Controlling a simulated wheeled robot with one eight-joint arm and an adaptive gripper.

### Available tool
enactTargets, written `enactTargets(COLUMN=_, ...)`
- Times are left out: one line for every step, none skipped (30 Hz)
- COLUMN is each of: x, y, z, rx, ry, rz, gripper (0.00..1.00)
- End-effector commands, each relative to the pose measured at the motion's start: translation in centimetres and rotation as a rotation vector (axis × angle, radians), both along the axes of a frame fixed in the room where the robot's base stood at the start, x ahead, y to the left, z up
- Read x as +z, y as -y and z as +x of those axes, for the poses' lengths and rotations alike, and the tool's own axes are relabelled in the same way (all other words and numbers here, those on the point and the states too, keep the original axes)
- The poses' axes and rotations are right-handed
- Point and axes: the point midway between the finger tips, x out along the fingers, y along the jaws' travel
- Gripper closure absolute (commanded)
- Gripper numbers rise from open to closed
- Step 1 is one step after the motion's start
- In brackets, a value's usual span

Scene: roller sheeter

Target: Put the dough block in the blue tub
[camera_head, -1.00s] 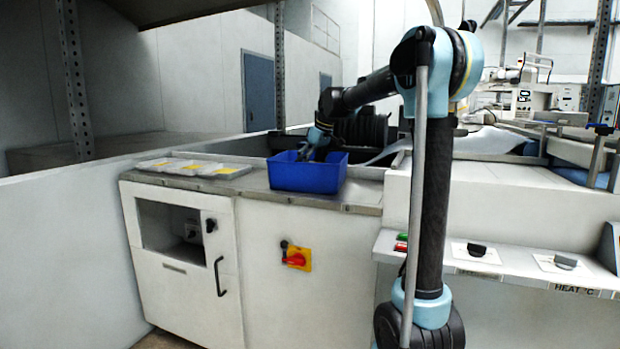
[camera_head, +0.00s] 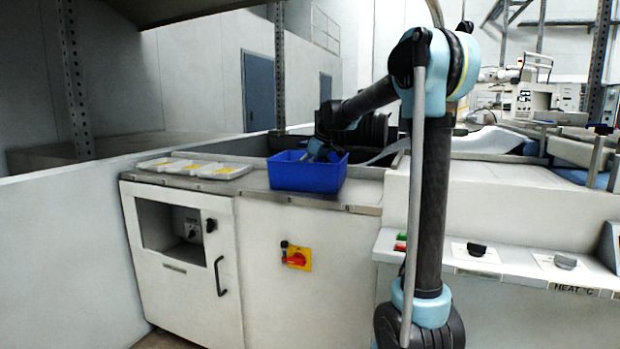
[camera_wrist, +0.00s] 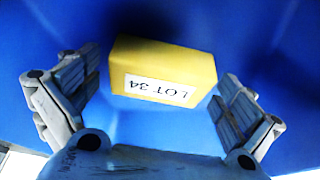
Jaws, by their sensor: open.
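The blue tub (camera_head: 308,177) stands on the steel-topped counter in the head view. Its blue inner surface (camera_wrist: 270,25) fills most of the wrist view. The dough block (camera_wrist: 160,70) is yellow with a white "LOT 34" label, and it lies inside the tub. My gripper (camera_wrist: 158,92) is open, with its two fingers spread on either side of the block and clear gaps showing. In the head view my gripper reaches down at the tub, and its fingertips are hidden behind the tub wall.
A red rotary switch (camera_head: 297,259) is on the cabinet front. Dark machinery stands behind the tub. The counter between trays and tub is mostly bare.

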Motion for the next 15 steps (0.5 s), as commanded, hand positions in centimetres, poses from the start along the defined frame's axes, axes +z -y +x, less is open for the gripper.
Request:
enactTargets(x=0.0, y=0.0, z=0.0, rx=0.0, ry=0.0, rz=0.0, gripper=0.0)
enactTargets(x=0.0, y=0.0, z=0.0, rx=0.0, ry=0.0, rz=0.0, gripper=0.0)
enactTargets(x=0.0, y=0.0, z=0.0, rx=0.0, ry=0.0, rz=0.0, gripper=0.0)
enactTargets(x=0.0, y=0.0, z=0.0, rx=0.0, ry=0.0, rz=0.0, gripper=0.0)
enactTargets(x=0.1, y=0.0, z=0.0, rx=0.0, ry=0.0, rz=0.0, gripper=0.0)
enactTargets(x=0.3, y=0.1, z=0.0, rx=0.0, ry=0.0, rz=0.0, gripper=0.0)
enactTargets(x=0.4, y=0.1, z=-0.1, rx=-0.001, ry=0.0, rz=0.0, gripper=0.0)
enactTargets(x=0.7, y=0.2, z=-0.1, rx=-0.001, ry=0.0, rz=0.0, gripper=0.0)
enactTargets(x=1.0, y=0.4, z=-0.2, rx=-0.001, ry=0.0, rz=0.0, gripper=0.0)
enactTargets(x=1.4, y=0.5, z=-0.3, rx=-0.001, ry=0.0, rz=0.0, gripper=0.0)
enactTargets(x=1.8, y=0.6, z=-0.4, rx=-0.002, ry=-0.001, rz=0.0, gripper=0.0)
enactTargets(x=2.4, y=0.9, z=-0.6, rx=-0.002, ry=0.0, rz=0.0, gripper=0.0)
enactTargets(x=2.9, y=1.0, z=-0.7, rx=-0.002, ry=0.0, rz=0.0, gripper=0.0)
enactTargets(x=3.4, y=1.2, z=-0.8, rx=-0.002, ry=0.0, rz=0.0, gripper=0.0)
enactTargets(x=4.2, y=1.5, z=-1.0, rx=-0.002, ry=-0.001, rz=0.0, gripper=0.0)
